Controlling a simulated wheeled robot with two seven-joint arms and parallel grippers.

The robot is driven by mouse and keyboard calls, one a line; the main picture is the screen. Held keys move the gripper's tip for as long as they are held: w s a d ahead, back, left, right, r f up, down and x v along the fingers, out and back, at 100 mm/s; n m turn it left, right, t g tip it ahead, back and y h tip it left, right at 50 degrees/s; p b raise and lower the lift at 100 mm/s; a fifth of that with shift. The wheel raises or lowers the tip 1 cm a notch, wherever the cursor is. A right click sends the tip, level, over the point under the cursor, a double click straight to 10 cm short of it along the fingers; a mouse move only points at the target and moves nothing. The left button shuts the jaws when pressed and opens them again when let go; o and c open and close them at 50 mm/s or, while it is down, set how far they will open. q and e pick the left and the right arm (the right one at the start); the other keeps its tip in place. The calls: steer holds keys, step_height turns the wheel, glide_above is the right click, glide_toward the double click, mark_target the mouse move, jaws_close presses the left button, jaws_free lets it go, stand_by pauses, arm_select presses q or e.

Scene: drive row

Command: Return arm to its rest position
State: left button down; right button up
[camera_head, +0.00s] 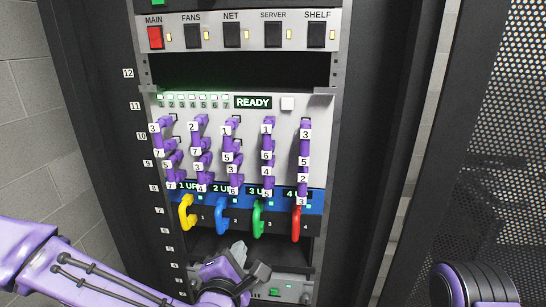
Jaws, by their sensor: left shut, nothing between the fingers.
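My left arm (75,262) comes in from the lower left, purple with black cables along it. My left gripper (238,258) is at the bottom middle, in front of the lower part of the rack, below the coloured handles. It is shut and empty. It hides part of the rack behind it. A purple and black ribbed part of my own body shows at the lower right. My right gripper is not in view.
The rack has a top switch panel (212,43) with a red MAIN switch (155,37). Below are a READY display (253,102), rows of numbered purple levers, and yellow (185,212), blue (222,215), green (258,217) and red (297,223) handles. A perforated door (510,130) stands right.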

arm_select(q)
steer(key=s+a+f+m+g, duration=0.2)
steer(key=f+m, duration=0.2)
steer(key=f, duration=0.4)
steer(key=s+a+f+m+g, duration=0.2)
steer(key=s+f+m, duration=0.1)
steer(key=f, duration=0.4)
steer(key=s+a+f+m+g, duration=0.2)
steer(key=f+m, duration=0.2)
steer(key=f, duration=0.4)
steer(key=s+a+f+m+g+y, duration=0.2)
steer(key=s+a+f, duration=0.4)
steer(key=s, duration=0.4)
steer(key=s+a+f+m+g+y, duration=0.2)
steer(key=s+a+f+m+g, duration=0.2)
steer(key=s+a+f, duration=0.3)
steer(key=s+f, duration=0.1)
steer(key=s, duration=0.2)
steer(key=shift+s+a+g, duration=0.25)
steer(key=shift+s+g, duration=0.05)
